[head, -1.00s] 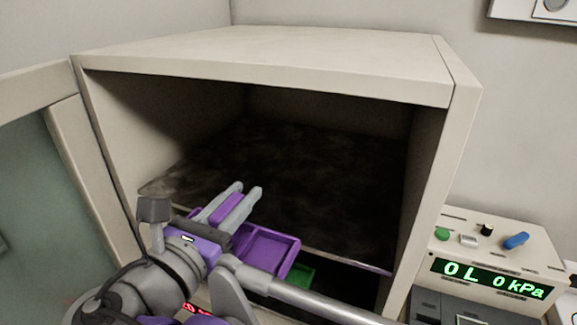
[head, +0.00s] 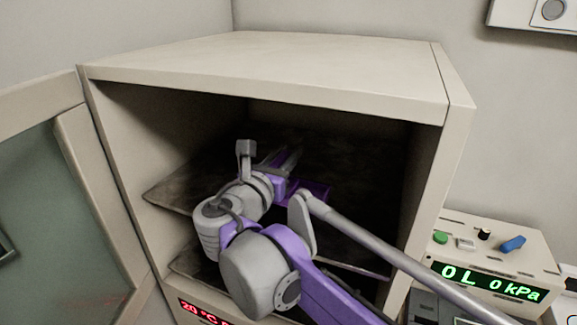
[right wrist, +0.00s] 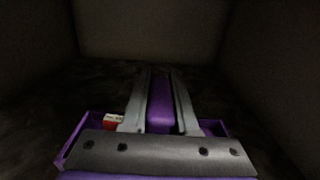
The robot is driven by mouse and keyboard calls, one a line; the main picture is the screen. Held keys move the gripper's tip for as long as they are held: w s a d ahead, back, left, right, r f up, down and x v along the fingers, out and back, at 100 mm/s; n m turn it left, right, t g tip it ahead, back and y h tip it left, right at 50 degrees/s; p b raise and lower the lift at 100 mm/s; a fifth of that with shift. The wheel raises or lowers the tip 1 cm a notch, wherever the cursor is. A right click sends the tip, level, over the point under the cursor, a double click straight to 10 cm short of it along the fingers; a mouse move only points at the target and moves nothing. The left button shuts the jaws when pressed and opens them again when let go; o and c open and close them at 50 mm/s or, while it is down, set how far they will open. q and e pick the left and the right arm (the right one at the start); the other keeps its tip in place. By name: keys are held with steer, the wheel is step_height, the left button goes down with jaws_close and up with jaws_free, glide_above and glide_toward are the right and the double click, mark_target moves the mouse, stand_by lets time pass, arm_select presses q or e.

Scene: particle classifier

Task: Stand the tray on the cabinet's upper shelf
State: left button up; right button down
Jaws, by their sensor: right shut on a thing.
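My right gripper (head: 284,160) is inside the cabinet (head: 270,80), over its dark upper shelf (head: 365,200). It is shut on the purple tray (head: 314,190), which is partly hidden by my arm in the head view. In the right wrist view the two fingers of the gripper (right wrist: 160,100) clasp the tray's raised purple middle bar (right wrist: 160,88). The tray's rim (right wrist: 72,136) shows on both sides. Whether the tray touches the shelf, I cannot tell. My left gripper is not in view.
A small red and white item (right wrist: 114,121) lies in the tray's left part. The cabinet door (head: 90,190) stands open at the left. A lower shelf (head: 188,262) lies beneath. A pressure display box (head: 490,265) stands at the right. The upper shelf's rear looks clear.

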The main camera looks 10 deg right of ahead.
steer(key=shift+w+d, duration=0.3)
steer(key=shift+w, duration=0.05)
steer(key=shift+a+f, duration=0.1)
steer(key=shift+f, duration=1.65)
steer(key=shift+f, duration=0.2)
steer(key=c, duration=0.7)
jaws_free()
steer(key=shift+r, duration=0.15)
